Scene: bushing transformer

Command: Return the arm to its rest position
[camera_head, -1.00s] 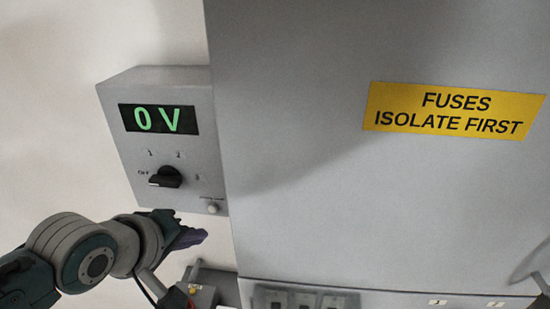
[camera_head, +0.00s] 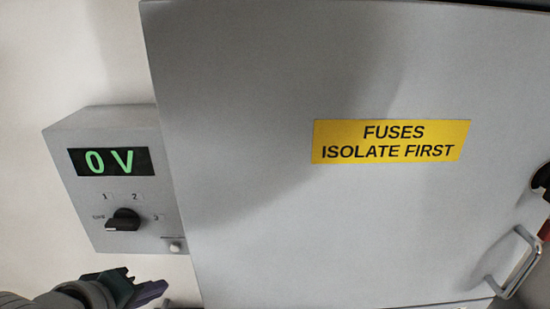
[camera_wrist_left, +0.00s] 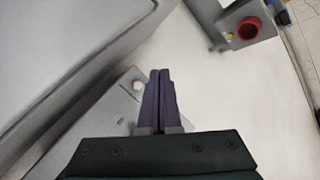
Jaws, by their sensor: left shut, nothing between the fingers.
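My left gripper (camera_head: 148,292) is at the bottom left of the head view, below the grey control box (camera_head: 115,180) and apart from it. In the left wrist view its two purple fingers (camera_wrist_left: 159,75) are together with nothing between them. My right gripper is in neither view.
A large grey cabinet door (camera_head: 250,220) with a yellow label (camera_head: 391,141) "FUSES ISOLATE FIRST" fills the middle and right. A metal handle (camera_head: 515,258) sticks out at lower right. In the left wrist view a grey box with a red round part (camera_wrist_left: 249,28) is at upper right.

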